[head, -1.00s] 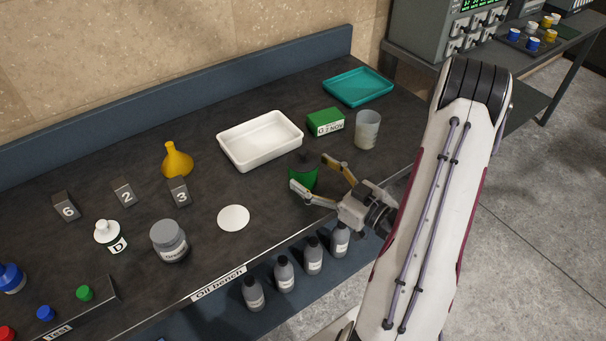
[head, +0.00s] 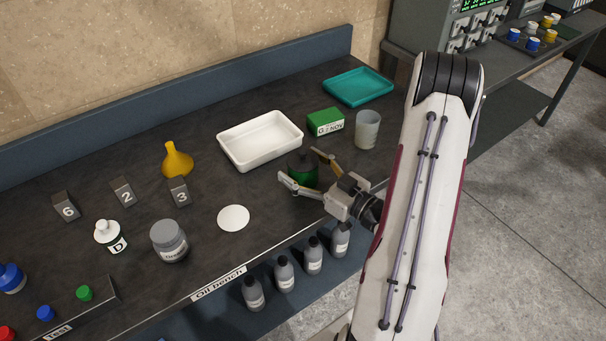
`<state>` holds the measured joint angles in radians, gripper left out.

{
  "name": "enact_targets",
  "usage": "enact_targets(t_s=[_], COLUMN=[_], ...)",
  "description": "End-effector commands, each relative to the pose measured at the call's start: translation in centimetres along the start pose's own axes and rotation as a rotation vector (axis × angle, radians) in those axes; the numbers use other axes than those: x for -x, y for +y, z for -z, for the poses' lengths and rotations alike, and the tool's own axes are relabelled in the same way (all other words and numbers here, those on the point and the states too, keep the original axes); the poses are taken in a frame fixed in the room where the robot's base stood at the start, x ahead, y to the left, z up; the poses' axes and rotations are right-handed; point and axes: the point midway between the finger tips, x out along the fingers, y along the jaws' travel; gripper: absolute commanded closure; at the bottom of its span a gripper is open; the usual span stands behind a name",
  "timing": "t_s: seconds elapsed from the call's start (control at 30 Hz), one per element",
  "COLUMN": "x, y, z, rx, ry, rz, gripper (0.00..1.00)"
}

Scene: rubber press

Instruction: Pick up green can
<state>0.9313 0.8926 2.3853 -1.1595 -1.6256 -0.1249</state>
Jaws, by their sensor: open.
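The green can (head: 302,172) with a dark top stands upright on the dark bench, just in front of the white tray's right corner. My gripper (head: 300,170) is open, and its two fingers reach to either side of the can, the left one in front and the right one behind it. I cannot tell whether a finger touches the can. The can's lower right part is partly hidden by the gripper.
A white tray (head: 226,152) lies just behind the can. A green box (head: 325,121) and a translucent cup (head: 367,131) stand to the back right. A white disc (head: 233,218) lies to the left. Grey bottles (head: 313,256) stand on a lower ledge in front.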

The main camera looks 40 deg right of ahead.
Motion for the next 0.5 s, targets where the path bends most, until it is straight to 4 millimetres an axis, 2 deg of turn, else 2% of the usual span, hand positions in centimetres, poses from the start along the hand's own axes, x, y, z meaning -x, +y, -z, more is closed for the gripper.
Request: enact_targets(t_s=[0.07, 0.2, 0.27, 0.5], x=[0.01, 0.01, 0.01, 0.01], y=[0.00, 0.00, 0.00, 0.01], z=[0.00, 0.00, 0.00, 0.04], rx=[0.000, 0.000, 0.000, 0.001], ry=[0.000, 0.000, 0.000, 0.001], rz=[0.000, 0.000, 0.000, 0.000], gripper=[0.29, 0.65, 0.77, 0.78])
